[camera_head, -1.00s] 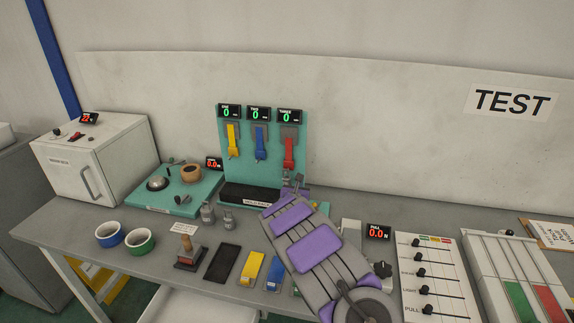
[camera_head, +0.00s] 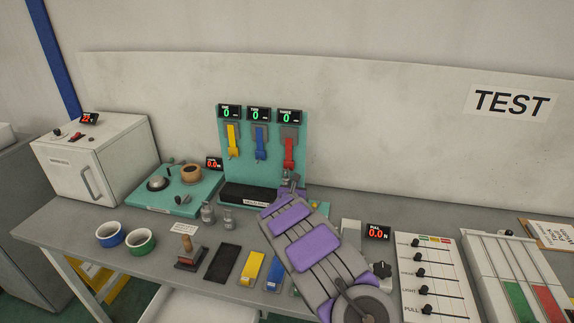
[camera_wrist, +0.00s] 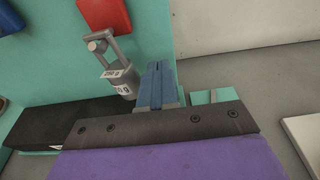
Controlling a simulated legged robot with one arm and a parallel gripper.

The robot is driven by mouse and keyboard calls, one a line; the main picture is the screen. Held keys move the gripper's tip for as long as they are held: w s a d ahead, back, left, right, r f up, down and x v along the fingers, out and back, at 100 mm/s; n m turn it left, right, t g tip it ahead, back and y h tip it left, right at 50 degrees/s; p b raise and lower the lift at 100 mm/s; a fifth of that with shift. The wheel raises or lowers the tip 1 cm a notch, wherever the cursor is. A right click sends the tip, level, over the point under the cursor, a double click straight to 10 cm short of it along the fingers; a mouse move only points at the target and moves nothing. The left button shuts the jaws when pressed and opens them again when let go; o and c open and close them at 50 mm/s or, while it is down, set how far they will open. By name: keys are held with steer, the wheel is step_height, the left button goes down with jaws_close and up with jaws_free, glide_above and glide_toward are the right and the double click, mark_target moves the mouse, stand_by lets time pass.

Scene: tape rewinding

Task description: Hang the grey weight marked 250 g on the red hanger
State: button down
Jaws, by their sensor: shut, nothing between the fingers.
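The grey weight marked 250 g (camera_wrist: 121,82) is just below the red hanger (camera_wrist: 103,12) in the wrist view, tilted in that picture. Its grey loop handle is up by the hanger's lower end; I cannot tell exactly how the two meet. In the head view, the red hanger (camera_head: 289,152) is the rightmost of three on the teal board. My gripper (camera_wrist: 157,72) is shut and empty, its blue fingers beside the weight on the right in the wrist view. In the head view, my purple and grey arm hides part of the bench.
Yellow (camera_head: 232,137) and blue (camera_head: 260,140) hangers are left of the red one. A black tray (camera_head: 248,196) lies below the board. Two small grey weights (camera_head: 209,213) stand in front. A slider panel (camera_head: 435,280) is at right.

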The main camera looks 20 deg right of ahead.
steer(key=shift+w+a, duration=0.65)
steer(key=shift+a, duration=0.35)
stand_by(2.2)
steer(key=shift+s+d+b, duration=0.25)
steer(key=shift+d+b, duration=0.1)
stand_by(4.4)
